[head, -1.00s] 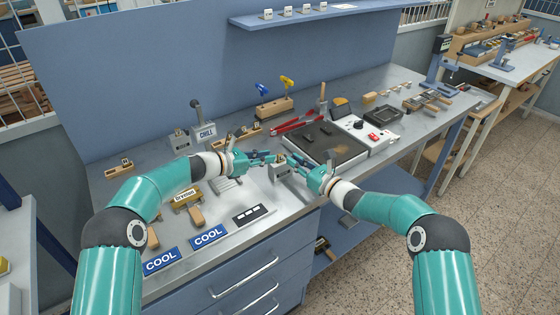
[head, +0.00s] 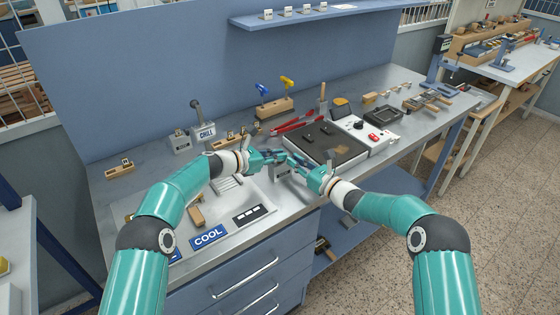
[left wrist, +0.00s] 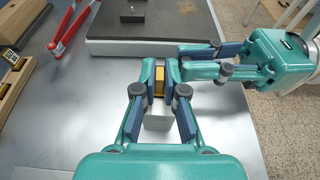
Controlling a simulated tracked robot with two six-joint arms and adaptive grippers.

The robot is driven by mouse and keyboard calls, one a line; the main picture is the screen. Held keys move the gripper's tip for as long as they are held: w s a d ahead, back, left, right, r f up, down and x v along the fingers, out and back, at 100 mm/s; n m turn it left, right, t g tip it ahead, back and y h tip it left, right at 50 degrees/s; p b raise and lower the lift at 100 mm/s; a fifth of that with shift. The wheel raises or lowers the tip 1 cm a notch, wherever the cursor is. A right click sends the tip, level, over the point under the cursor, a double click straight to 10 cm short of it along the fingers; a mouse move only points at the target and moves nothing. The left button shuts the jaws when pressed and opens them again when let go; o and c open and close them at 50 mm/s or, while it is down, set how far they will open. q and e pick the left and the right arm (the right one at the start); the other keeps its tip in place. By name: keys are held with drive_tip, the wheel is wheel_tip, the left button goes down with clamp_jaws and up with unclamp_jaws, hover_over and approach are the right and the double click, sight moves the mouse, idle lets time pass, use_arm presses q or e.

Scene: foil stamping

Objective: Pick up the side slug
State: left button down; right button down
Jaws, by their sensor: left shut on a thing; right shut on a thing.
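My left gripper (left wrist: 160,78) is shut on a small brass-coloured piece (left wrist: 159,87), which I take to be the side slug. A pale grey block (left wrist: 157,121) is just below the piece in the left wrist view. In the head view the grey block (head: 281,173) is below the fingers of my left gripper (head: 280,157). My right gripper (head: 296,164) comes in from the right, with its fingertips beside the left ones. Its fingers (left wrist: 186,62) are closed, and what is between them is mostly hidden.
A blue COOL sign (head: 208,236) and a dark plate with pale squares (head: 249,214) lie at the front left. The table edge is close in front.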

use_arm(q)
drive_tip(key=shift+r, duration=0.1)
wheel_tip(320, 180, up, 10)
idle(0.5)
use_arm(e)
drive_tip(key=c, duration=1.1)
unclamp_jaws()
drive_tip(key=shift+c, duration=0.2)
drive_tip(key=v, duration=1.2)
drive_tip(key=shift+f, duration=0.1)
